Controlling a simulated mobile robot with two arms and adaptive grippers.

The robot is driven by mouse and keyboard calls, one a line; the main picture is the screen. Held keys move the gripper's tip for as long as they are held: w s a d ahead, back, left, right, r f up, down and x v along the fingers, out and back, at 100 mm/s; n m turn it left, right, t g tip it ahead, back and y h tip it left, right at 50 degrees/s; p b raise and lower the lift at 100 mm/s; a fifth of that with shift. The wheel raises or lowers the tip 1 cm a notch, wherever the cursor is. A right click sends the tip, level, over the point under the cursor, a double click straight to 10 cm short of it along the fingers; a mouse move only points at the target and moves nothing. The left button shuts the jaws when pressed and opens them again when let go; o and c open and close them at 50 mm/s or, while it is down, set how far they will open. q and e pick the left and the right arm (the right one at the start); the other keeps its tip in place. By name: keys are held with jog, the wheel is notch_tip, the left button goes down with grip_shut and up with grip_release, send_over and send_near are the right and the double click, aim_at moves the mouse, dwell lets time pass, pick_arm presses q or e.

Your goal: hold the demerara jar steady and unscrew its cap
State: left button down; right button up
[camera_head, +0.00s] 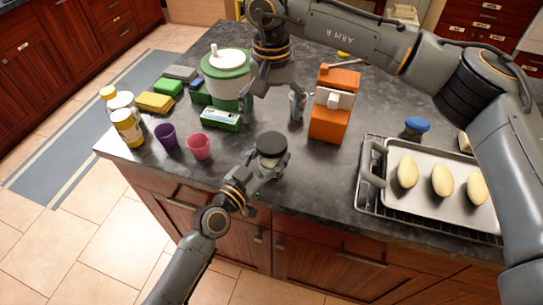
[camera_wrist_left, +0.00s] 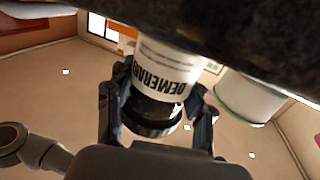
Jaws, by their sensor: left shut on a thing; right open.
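The demerara jar (camera_head: 272,160) stands near the front edge of the dark counter, with its dark cap (camera_head: 271,143) on top. In the left wrist view the jar (camera_wrist_left: 165,70) appears upside down, with its DEMERARA label and black cap (camera_wrist_left: 150,115) visible. My left gripper (camera_head: 264,164) comes from the front edge and is shut on the jar; its fingers (camera_wrist_left: 157,118) are on both sides of it. My right gripper (camera_head: 272,104) is open and points down over the counter, behind the jar and apart from it. The right gripper is out of the left wrist view.
Pink (camera_head: 199,147) and purple (camera_head: 166,136) cups stand left of the jar. A green-and-white container (camera_head: 226,75) is behind, left of my right gripper. A baking tray (camera_head: 436,208) with several rolls is farther right. Counter around the jar is clear.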

aim_at(272, 142)
jog(key=m, duration=0.6)
jog(key=shift+m, duration=0.4)
jog(key=m, duration=0.8)
jog(key=shift+m, duration=0.3)
jog(key=m, duration=1.4)
jog(key=shift+m, duration=0.4)
jog(key=m, duration=1.2)
jog(key=shift+m, duration=0.3)
jog(key=m, duration=1)
jog(key=shift+m, duration=0.4)
jog(key=shift+f, duration=4)
